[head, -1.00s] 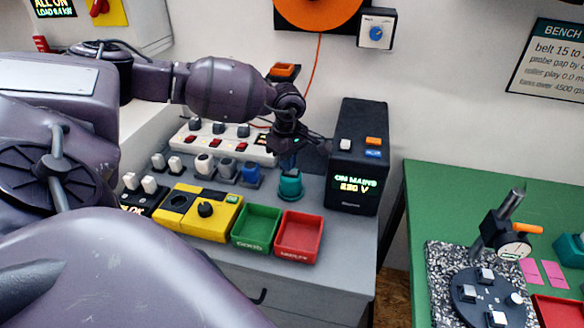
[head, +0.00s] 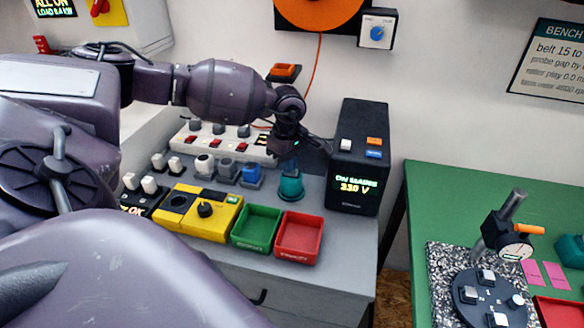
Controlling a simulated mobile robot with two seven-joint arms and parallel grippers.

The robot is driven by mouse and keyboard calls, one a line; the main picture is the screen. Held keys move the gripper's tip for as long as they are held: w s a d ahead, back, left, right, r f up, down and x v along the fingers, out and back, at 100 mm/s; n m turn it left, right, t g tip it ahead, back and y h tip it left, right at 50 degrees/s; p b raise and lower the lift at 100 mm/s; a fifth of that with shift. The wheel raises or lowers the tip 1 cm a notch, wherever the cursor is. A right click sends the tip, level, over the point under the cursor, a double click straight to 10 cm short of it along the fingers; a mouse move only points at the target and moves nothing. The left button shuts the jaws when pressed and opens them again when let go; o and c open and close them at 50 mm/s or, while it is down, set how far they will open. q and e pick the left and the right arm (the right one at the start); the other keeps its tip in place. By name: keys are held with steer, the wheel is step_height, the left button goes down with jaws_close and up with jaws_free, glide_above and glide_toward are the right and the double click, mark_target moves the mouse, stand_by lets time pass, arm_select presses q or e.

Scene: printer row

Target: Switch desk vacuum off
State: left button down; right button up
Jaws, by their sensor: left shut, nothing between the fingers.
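A small teal round device (head: 290,187) with a blue upper part, possibly the desk vacuum, stands on the grey cabinet top left of the black power unit. My left gripper (head: 326,147) is shut and empty. It is above and behind the teal device, close to the left side of the black power unit (head: 352,170); I cannot tell whether it touches. A pale power strip (head: 222,148) with red rocker switches and grey plugs lies behind, its right end partly hidden by my left wrist. Switch labels are unreadable. My right gripper is not in view.
A yellow box with a black knob (head: 205,210), a green tray (head: 256,228) and a red tray (head: 298,237) line the cabinet's front. Several loose plugs (head: 205,163) stand behind them. A green bench (head: 430,200) is at right, across a gap.

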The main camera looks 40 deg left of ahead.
arm_select(q)
step_height(320, 180, up, 2)
steer(key=shift+r+p, duration=0.1)
steer(key=shift+p, duration=0.35)
steer(key=shift+r+p, duration=0.8)
steer(key=shift+r, duration=0.75)
steer(key=shift+r+p, duration=0.35)
steer(key=shift+r, duration=0.4)
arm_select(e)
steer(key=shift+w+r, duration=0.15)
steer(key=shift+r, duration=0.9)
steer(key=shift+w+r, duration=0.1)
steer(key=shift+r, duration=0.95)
arm_select(q)
steer(key=shift+f, duration=0.1)
